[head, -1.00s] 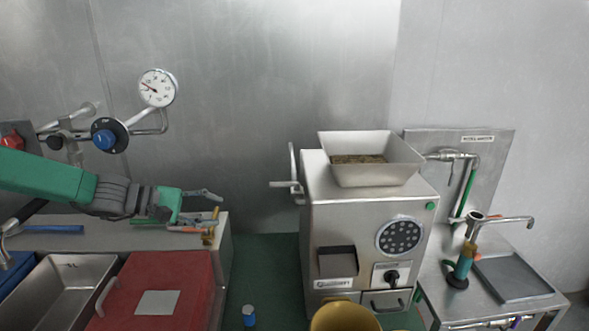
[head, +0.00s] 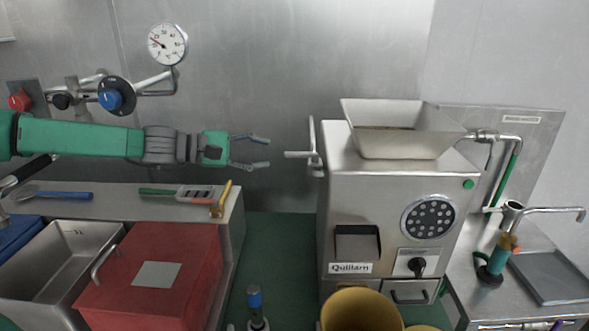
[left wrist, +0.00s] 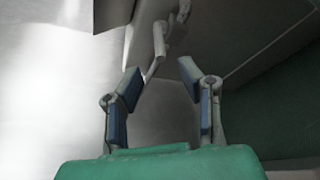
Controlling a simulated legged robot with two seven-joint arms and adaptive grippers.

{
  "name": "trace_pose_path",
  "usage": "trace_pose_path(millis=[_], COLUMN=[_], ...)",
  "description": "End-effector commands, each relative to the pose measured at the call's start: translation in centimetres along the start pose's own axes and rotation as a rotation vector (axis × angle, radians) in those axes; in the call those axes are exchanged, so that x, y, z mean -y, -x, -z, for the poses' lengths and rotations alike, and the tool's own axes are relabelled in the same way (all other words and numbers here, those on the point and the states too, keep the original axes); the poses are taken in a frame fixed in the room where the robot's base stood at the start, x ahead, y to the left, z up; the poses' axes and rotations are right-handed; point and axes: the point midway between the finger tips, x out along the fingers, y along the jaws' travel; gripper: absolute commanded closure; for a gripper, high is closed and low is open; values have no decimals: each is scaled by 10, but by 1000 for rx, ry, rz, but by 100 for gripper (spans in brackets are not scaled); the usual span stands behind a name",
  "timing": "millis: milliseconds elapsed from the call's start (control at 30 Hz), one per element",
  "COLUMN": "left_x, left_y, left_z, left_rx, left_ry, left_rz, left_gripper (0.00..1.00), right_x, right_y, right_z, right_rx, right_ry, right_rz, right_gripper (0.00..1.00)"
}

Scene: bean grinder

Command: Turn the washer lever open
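A metal lever (head: 311,137), with an upright bar and a short grip pointing left, is on the left side of the steel grinder (head: 345,220). I cannot tell if this is the washer lever. My left gripper (head: 268,153) is open and empty, a short way left of the lever at about its height in the picture. In the left wrist view, the two blue-padded fingers (left wrist: 160,82) are spread, with the lever (left wrist: 160,38) showing beyond and between them. A metal spout with a long arm (head: 545,213) stands on the right counter. My right gripper is not in view.
A red box (head: 195,265), a steel sink (head: 85,240) and hand tools on the counter (head: 110,200) are at the left. A gauge (head: 167,44) and a blue knob (head: 110,98) are on the wall. A hopper (head: 400,142) tops the grinder. A yellow bucket (head: 362,312) stands in front.

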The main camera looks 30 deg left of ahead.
Motion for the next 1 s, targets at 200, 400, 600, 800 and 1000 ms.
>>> trace_pose_path(millis=[200, 400, 600, 800, 1000], left_x=[4, 4, 2, 1, 0], left_y=[-24, -51, -72, -80, -80], left_z=[2, 0, -1, 0, 0], left_rx=[-3, -3, -2, -1, 0], left_ry=[1, -1, -1, 0, 0], left_rz=[5, 7, 5, 1, 0], left_gripper=[67, 67, 67, 67, 67], right_x=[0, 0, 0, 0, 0], right_y=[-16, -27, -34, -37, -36], right_z=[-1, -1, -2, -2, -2], right_rx=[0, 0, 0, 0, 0], right_ry=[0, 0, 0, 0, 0], right_rz=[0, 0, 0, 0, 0], right_gripper=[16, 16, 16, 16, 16])
